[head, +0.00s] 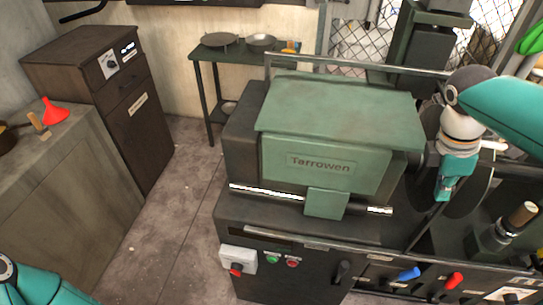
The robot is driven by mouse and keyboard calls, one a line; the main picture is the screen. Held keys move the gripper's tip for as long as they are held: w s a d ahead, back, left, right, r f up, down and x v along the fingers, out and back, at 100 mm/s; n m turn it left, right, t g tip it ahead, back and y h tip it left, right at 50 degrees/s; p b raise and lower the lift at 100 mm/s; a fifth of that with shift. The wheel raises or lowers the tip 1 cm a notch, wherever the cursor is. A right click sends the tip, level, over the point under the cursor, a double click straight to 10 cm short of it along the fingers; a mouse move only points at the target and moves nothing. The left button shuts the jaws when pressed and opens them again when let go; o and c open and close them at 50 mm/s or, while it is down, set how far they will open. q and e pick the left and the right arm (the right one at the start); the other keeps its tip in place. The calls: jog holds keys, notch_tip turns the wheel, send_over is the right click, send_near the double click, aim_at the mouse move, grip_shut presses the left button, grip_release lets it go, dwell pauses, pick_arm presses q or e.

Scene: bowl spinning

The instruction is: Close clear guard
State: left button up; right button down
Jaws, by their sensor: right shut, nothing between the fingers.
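The green lathe headstock labelled Tarrowen (322,165) stands on a dark machine cabinet in the middle of the head view. At its right end is a large round, dark, partly see-through shape (480,190). I cannot tell for sure whether this is the clear guard or a disc behind it. My right gripper (440,197) is shut and empty, pointing down in front of this round shape. I cannot tell whether it touches it. My right arm hides part of the area behind. Only a teal part of my left arm shows at the bottom left; its gripper is out of view.
A metal rail (350,66) runs behind the headstock. A control box with a red knob (236,270) and blue (405,274) and red (452,282) handles are on the front. The floor at left is clear.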

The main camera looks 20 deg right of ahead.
jog(key=shift+d+r, duration=0.1)
jog(key=w+a+r+p, duration=0.1)
jog(key=w+a+r, duration=0.2)
jog(key=a+r, duration=0.45)
jog(key=w+a+f+m+y, duration=0.1)
jog(key=w+a+f, duration=0.25)
jog(key=f, duration=0.55)
jog(key=w+a+f+m+y, duration=0.1)
jog(key=w+a+f+y, duration=0.15)
jog(key=a+f, duration=0.45)
jog(key=w+a+f+m+y, duration=0.1)
jog(key=w+a+f, duration=0.25)
jog(key=f, duration=0.75)
jog(key=s+a+f+m+t+y, duration=0.1)
jog(key=s+a+f+m, duration=0.4)
jog(key=f, duration=0.4)
jog(key=s+a+f+m+t+y, duration=0.1)
jog(key=s+a+f+m, duration=0.4)
jog(key=f, duration=0.5)
jog(key=shift+s+a+m, duration=0.4)
jog(key=shift+s+a, duration=0.2)
jog(key=shift+s, duration=0.3)
